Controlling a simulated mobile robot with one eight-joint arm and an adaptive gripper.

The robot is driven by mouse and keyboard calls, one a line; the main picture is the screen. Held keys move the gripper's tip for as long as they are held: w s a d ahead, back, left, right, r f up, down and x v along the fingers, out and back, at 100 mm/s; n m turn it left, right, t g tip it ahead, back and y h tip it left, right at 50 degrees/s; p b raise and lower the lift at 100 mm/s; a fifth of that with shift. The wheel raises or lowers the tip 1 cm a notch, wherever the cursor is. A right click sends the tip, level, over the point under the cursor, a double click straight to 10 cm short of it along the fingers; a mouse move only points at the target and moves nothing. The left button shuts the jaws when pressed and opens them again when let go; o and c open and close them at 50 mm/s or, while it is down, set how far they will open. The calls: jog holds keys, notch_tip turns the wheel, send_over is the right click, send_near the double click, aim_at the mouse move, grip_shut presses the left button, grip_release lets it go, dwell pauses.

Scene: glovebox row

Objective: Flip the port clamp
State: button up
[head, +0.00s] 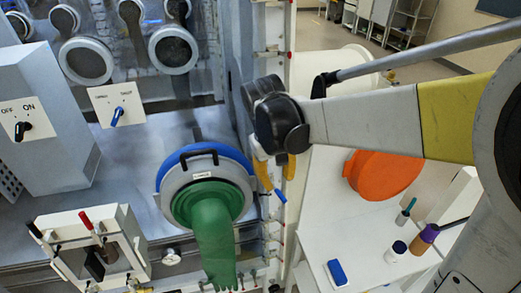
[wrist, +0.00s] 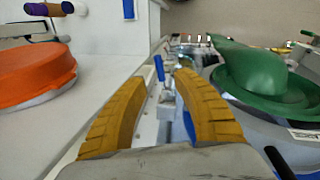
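The port clamp appears to be the small metal piece with a blue-tipped lever (wrist: 159,69) beside the glove port; the lever stands up in the wrist view. Its blue tip (head: 281,196) also shows in the head view, just below my gripper's fingers. The round port (head: 207,180) has a blue and grey ring, a black handle and a green glove (head: 213,238) hanging out. My gripper (wrist: 162,80) has yellow ribbed fingers, open and empty, with the lever showing between and beyond the fingertips. I cannot tell whether they touch it. In the head view my gripper (head: 276,178) is right of the port.
An orange round lid (head: 384,174) rests on the white bench (head: 345,222) at right, with a blue box (head: 337,272), a white jar (head: 396,251) and a purple bottle (head: 424,238). A panel with a blue knob (head: 117,113) is upper left. A white clamp-like fixture (head: 92,247) is lower left.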

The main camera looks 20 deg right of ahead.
aim_at(281, 195)
jog(key=f, duration=0.3)
jog(key=d+f, duration=0.1)
jog(key=f, duration=0.3)
jog(key=shift+w+d+f, duration=0.2)
grip_shut()
